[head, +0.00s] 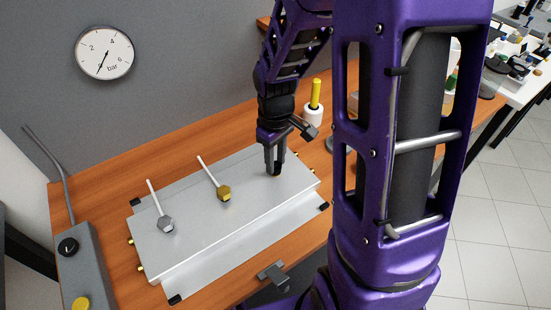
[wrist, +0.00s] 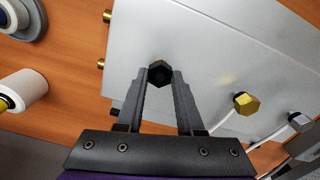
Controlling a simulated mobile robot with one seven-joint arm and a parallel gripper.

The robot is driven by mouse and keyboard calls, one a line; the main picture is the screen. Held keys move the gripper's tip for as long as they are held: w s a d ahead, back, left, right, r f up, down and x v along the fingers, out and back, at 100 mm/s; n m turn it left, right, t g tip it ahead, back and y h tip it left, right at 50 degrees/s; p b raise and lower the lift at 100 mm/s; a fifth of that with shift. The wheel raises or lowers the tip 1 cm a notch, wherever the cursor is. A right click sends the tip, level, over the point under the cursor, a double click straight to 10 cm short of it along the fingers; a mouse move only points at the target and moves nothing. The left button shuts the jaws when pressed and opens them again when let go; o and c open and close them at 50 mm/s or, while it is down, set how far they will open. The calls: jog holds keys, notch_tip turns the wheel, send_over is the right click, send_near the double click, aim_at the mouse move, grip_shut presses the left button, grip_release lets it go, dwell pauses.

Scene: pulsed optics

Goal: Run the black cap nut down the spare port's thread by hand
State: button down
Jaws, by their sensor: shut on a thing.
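The black cap nut (wrist: 159,74) sits between my fingertips in the wrist view, over the top face of the silver block (wrist: 210,60). A little brass colour shows at the nut's far edge. My gripper (head: 275,169) is shut on the nut and points down at the right part of the block (head: 180,205) in the head view. The nut is mostly hidden by the fingers there. The spare port's thread is hidden under the nut, so I cannot tell how far the nut is on it.
A brass hex fitting (head: 224,193) and a grey hex fitting (head: 166,225), each with a white tube, stand left of my gripper. A white holder with a yellow stick (head: 315,95) stands behind. A gauge (head: 104,53) hangs on the wall. A control box (head: 80,265) is front left.

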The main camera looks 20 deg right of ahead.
jog(key=m, duration=0.3)
jog(key=shift+m+b, duration=0.3)
jog(key=shift+m, duration=0.6)
jog(key=m, duration=0.3)
jog(key=shift+a+m, duration=0.1)
jog(key=shift+m, duration=0.2)
jog(key=shift+w+m, duration=0.1)
jog(key=shift+m, duration=0.5)
jog(key=m, duration=0.2)
jog(key=shift+r+m+p, duration=0.1)
jog(key=shift+m+p, duration=0.3)
jog(key=shift+m, duration=1)
